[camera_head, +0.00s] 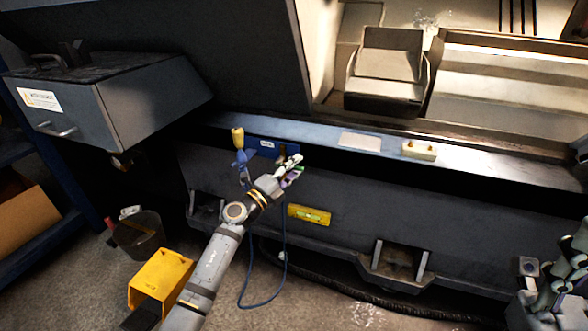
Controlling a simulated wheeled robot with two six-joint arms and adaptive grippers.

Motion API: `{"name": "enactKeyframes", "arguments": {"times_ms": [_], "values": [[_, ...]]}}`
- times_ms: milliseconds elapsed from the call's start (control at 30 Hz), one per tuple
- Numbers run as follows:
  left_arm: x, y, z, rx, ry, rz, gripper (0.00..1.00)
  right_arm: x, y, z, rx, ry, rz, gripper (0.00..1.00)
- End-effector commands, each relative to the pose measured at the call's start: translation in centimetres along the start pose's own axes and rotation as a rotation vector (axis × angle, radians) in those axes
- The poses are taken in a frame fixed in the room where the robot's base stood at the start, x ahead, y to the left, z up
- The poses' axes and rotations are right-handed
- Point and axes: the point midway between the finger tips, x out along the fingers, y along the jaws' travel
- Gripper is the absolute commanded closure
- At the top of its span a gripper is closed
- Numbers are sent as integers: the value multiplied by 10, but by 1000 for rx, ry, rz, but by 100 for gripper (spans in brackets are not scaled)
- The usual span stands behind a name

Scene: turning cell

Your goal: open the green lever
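My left gripper (290,170) reaches up to the dark front face of the machine, just below its ledge. A small green part (299,170), which may be the green lever, shows right at its fingertips with a purple bit beside it. The gripper hides most of this part, so its angle is not clear. I cannot tell whether the fingers are closed on it or only beside it. My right arm shows at the lower right edge; its gripper is not clearly seen.
A yellow knob (237,137) on a blue fitting stands left of the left gripper, with a blue hose hanging below. A yellow box (160,280) and a dark bucket (139,236) stand on the floor.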

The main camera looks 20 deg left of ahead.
Motion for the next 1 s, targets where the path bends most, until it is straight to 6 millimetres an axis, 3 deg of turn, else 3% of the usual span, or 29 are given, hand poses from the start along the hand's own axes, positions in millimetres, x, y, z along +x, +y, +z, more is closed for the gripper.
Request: {"name": "enactKeyframes", "arguments": {"times_ms": [133, 400, 1000], "values": [[0, 0, 0, 0, 0, 0, 66, 0, 0, 0, 0, -1, 0, 60], [-1, 0, 0, 0, 0, 0, 100, 0, 0, 0, 0, 0, 0, 60], [0, -2, 0, -37, -8, -14, 100, 2, 0, 0, 0, 1, 0, 60]]}}
